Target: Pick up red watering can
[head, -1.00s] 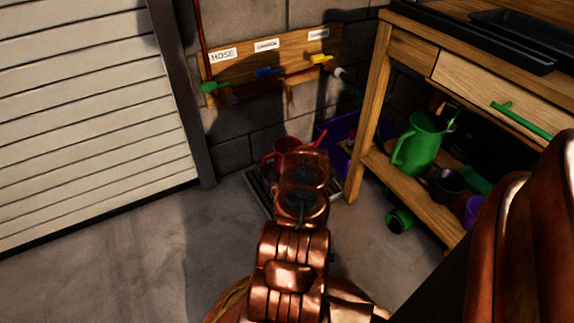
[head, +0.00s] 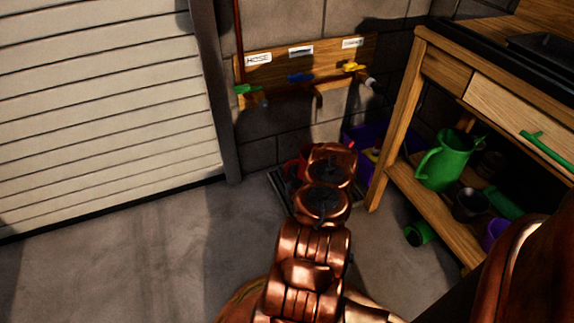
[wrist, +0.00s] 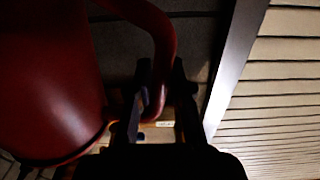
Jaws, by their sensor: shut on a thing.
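The red watering can (wrist: 50,80) fills the left of the wrist view, with its curved handle (wrist: 165,45) reaching between the fingers. My gripper (wrist: 160,95) is shut on that handle. In the head view only a small red part of the can (head: 292,169) shows beside my arm, above a dark tray on the floor by the wall. My arm hides the rest of the can and my gripper there. I cannot tell whether the can touches the tray.
A wooden workbench (head: 408,105) stands at right, with a green pitcher (head: 443,162) and pots on its lower shelf. A purple crate (head: 357,136) is beside its leg. A tap board (head: 290,75) hangs on the wall. The floor (head: 130,250) at left is clear.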

